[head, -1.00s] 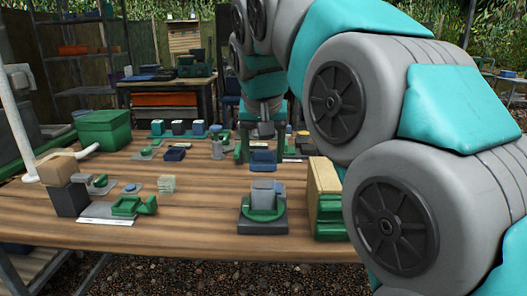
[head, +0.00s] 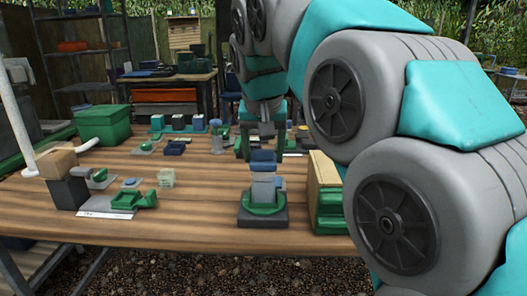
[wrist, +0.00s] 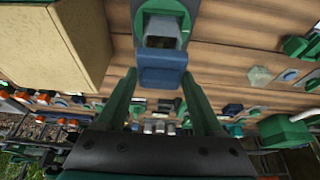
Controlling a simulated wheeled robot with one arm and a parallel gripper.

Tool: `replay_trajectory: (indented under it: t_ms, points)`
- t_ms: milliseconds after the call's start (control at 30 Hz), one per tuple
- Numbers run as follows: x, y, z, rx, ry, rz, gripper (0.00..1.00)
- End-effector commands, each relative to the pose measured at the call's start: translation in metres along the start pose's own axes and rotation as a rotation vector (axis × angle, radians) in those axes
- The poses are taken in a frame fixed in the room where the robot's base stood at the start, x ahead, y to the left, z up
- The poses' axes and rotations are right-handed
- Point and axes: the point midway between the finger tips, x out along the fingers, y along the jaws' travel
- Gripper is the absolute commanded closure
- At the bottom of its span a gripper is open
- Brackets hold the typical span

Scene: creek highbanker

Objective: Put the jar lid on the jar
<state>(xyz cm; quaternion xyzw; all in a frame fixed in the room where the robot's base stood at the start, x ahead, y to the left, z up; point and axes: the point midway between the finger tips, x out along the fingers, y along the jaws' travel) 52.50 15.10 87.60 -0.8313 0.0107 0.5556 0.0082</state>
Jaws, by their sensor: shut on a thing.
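My gripper (wrist: 160,78) is shut on a blue, blocky piece, which I take to be the jar lid (wrist: 162,66). The lid (head: 263,161) also shows in the head view. Below it a grey, box-like jar (head: 263,187) stands upright in a green cradle (head: 263,209) on a dark base. In the head view the lid overlaps the jar's top edge; I cannot tell whether they touch. In the wrist view the grey jar (wrist: 163,28) shows just beyond the lid. The lid hides part of the jar's top.
A wooden and green box (head: 325,195) stands close to the right of the jar. To the left are a small pale clear block (head: 166,178), a green fixture (head: 135,200) and a green bin (head: 103,125). Bare tabletop (head: 200,215) lies left of the jar.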

Motion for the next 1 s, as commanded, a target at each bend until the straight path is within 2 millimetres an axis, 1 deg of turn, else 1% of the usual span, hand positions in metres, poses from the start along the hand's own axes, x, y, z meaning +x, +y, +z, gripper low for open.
replay_trajectory:
  t_ms: [533, 1000]
  points:
    - [0.001, 0.000, 0.000, 0.000, 0.000, 0.000, 0.84]
    - [0.011, 0.000, 0.004, 0.001, 0.001, 0.000, 0.84]
